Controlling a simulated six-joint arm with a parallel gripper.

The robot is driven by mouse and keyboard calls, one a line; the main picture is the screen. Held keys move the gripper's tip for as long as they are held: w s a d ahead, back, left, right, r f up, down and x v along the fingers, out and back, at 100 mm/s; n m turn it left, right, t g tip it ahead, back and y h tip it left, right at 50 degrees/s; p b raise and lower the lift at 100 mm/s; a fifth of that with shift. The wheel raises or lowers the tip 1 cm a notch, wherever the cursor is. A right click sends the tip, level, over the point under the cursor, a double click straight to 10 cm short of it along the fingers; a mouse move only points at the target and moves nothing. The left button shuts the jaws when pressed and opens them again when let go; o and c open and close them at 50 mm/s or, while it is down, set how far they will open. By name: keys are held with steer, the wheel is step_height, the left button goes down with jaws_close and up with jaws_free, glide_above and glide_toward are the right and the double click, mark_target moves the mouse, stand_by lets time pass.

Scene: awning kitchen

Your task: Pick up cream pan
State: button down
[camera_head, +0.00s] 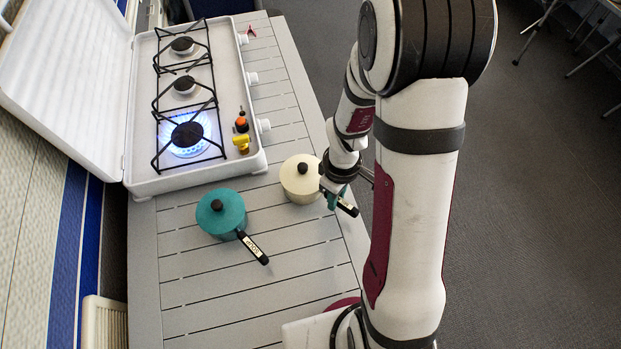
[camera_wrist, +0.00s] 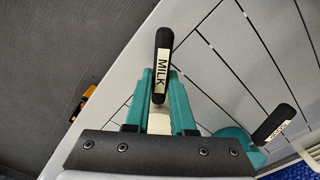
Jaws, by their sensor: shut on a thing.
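The cream pan (camera_head: 298,177) has its lid on, with a dark knob. It is at the right edge of the slatted table, below the stove. Its black handle (camera_wrist: 163,45), with a white MILK label, points toward the lower right in the head view. My gripper (camera_head: 335,196) is at this handle, and its teal fingers (camera_wrist: 160,78) are closed around it in the wrist view. Most of the pan's body is hidden in the wrist view. I cannot tell whether the pan rests on the table or is slightly raised.
A teal lidded pan (camera_head: 224,216) with a black handle stands left of the cream pan. The white gas stove (camera_head: 144,125) has its near burner lit with a blue flame (camera_head: 188,137). An orange-topped bottle and a yellow item stand on its right edge.

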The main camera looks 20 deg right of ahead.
steer(key=shift+r, duration=3.05)
